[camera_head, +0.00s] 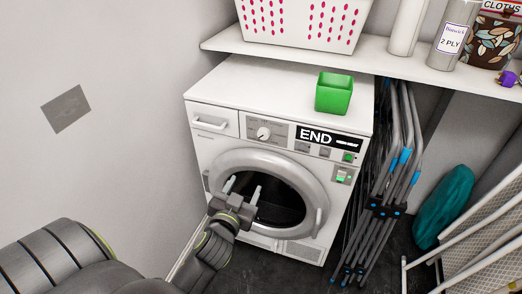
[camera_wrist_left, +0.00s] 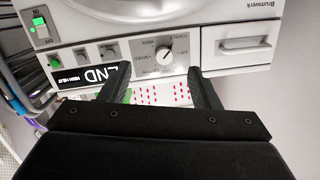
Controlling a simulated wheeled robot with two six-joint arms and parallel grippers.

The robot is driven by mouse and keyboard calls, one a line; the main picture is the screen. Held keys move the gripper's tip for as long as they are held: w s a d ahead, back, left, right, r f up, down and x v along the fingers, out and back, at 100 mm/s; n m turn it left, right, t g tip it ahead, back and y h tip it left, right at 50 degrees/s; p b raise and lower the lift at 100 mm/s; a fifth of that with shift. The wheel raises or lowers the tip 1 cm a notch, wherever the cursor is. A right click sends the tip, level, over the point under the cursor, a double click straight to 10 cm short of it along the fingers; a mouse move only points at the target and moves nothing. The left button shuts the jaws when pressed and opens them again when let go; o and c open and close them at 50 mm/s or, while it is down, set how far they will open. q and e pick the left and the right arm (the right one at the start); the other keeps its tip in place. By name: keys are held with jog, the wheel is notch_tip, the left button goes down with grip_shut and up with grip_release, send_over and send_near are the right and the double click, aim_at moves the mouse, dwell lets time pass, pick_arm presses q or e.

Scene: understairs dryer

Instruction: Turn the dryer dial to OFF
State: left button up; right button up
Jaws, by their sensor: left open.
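The white dryer (camera_head: 215,155) stands under a shelf, with its round dark door below the control panel. The dial (camera_head: 263,133) is a round white knob on a grey panel left of a black display (camera_head: 328,138) reading END. In the left wrist view the dial (camera_wrist_left: 163,57) shows just past and between the fingertips, with a dark pointer mark; its exact setting is too small to read. My left gripper (camera_head: 243,188) is open and empty, in front of the dryer door and below the dial, apart from it. It also shows in the left wrist view (camera_wrist_left: 158,72). My right gripper is not in view.
A green box (camera_head: 334,93) sits on the dryer top. Above is a shelf (camera_head: 375,62) with a white basket (camera_head: 305,20) and canisters. Folded metal racks (camera_head: 385,195) stand close on the dryer's right. A lit green switch (camera_head: 343,175) is beside the door.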

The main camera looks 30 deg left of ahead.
pick_arm(q)
notch_tip(320, 180, up, 3)
jog(key=t, duration=0.1)
send_near(263, 136)
jog(key=x, duration=0.7)
jog(key=shift+b, duration=0.35)
jog(key=shift+w+a, duration=0.15)
jog(key=shift+w, duration=0.35)
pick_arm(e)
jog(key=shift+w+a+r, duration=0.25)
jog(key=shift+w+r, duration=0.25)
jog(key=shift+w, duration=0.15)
pick_arm(q)
jog(key=shift+c, duration=0.4)
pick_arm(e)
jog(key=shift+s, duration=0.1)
pick_arm(q)
jog(key=c, duration=0.9)
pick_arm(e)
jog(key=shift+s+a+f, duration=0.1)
